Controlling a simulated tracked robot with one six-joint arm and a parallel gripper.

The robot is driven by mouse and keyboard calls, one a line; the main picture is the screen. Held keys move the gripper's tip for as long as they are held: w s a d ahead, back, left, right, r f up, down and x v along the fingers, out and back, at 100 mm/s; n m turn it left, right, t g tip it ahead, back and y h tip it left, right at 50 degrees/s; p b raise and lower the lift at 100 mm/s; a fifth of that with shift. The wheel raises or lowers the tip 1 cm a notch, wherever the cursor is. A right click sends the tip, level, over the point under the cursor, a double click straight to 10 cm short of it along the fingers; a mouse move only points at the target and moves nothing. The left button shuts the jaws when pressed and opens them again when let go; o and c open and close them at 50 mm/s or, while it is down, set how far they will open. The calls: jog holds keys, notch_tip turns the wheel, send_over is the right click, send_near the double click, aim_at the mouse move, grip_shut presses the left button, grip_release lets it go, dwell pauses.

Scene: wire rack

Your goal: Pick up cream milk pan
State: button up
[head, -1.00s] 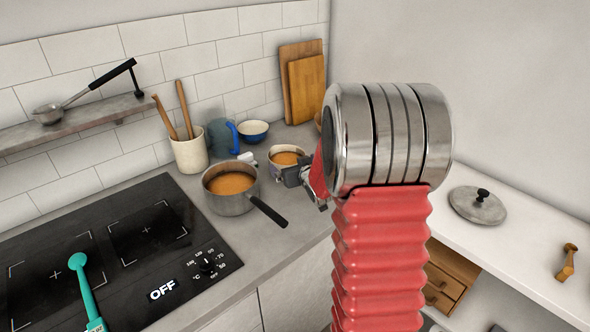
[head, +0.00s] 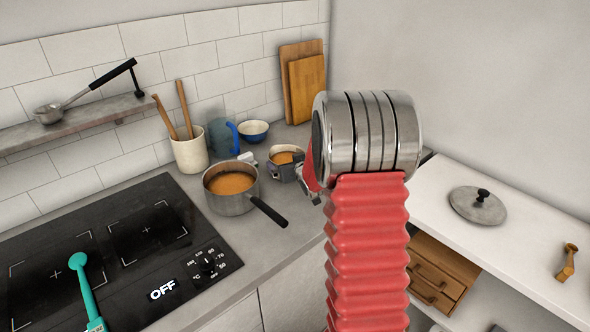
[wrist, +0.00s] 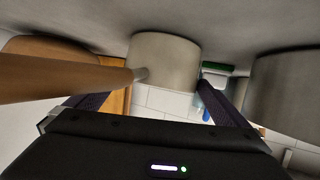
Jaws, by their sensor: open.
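The cream milk pan (head: 283,157) stands on the counter near the wall, with orange-brown contents. My gripper (head: 298,176) is at its near right side and hides part of it. In the wrist view, which looks upside down, the pan's pale wall (wrist: 165,60) is just ahead, between the two dark fingers of my open gripper (wrist: 152,92). The pan's wooden handle (wrist: 70,80) runs to the left across the left finger. I cannot tell whether the fingers touch the pan.
A steel saucepan (head: 232,203) with a black handle stands close left of the pan. A blue bowl (head: 253,131), a blue mug (head: 222,137) and a utensil crock (head: 190,152) stand behind. Cutting boards (head: 305,85) lean on the wall. The hob (head: 110,260) is at left.

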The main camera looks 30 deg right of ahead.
dwell(0.4)
jog(key=c, duration=1.5)
jog(key=shift+r, duration=0.15)
jog(key=shift+c, duration=0.2)
